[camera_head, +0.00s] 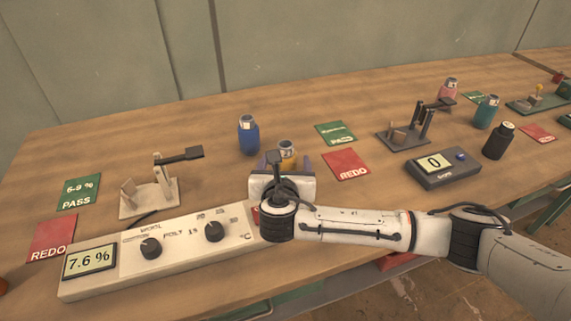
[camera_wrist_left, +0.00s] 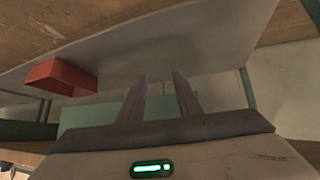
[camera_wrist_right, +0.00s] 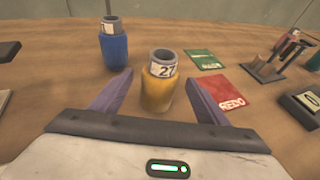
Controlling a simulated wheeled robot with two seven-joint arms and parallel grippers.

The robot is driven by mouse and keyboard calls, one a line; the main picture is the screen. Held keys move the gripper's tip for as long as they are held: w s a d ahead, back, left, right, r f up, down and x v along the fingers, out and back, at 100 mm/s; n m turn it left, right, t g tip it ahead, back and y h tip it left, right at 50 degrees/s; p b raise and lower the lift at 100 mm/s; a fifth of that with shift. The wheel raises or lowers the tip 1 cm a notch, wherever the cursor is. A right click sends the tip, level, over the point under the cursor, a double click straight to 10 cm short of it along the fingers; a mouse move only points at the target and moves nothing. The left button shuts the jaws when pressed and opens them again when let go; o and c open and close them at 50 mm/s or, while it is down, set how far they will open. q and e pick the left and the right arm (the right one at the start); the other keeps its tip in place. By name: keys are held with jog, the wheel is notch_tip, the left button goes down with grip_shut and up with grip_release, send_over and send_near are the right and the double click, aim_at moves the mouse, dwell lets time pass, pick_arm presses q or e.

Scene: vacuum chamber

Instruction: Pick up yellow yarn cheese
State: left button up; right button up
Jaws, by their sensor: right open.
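The yellow yarn cheese (camera_head: 287,150) is a yellow bobbin with a grey top, upright on the wooden table. In the right wrist view the yellow yarn cheese (camera_wrist_right: 157,92) carries a white label reading 27. My right gripper (camera_head: 284,166) is open, its two purple fingers at either side of the bobbin; in the right wrist view the gripper (camera_wrist_right: 159,80) shows a gap on both sides of it. The bobbin's lower part is partly hidden by my gripper in the head view. My left gripper (camera_wrist_left: 160,82) is open and empty below a tabletop, outside the head view.
A blue bobbin (camera_head: 248,134) stands just left behind the yellow one. A red REDO card (camera_head: 346,164) and a green PASS card (camera_head: 336,132) lie to the right. A white meter panel (camera_head: 185,245) lies front left. A red box (camera_wrist_left: 62,76) is near my left gripper.

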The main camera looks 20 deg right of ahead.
jog(key=shift+x, duration=1.6)
jog(key=c, duration=1.2)
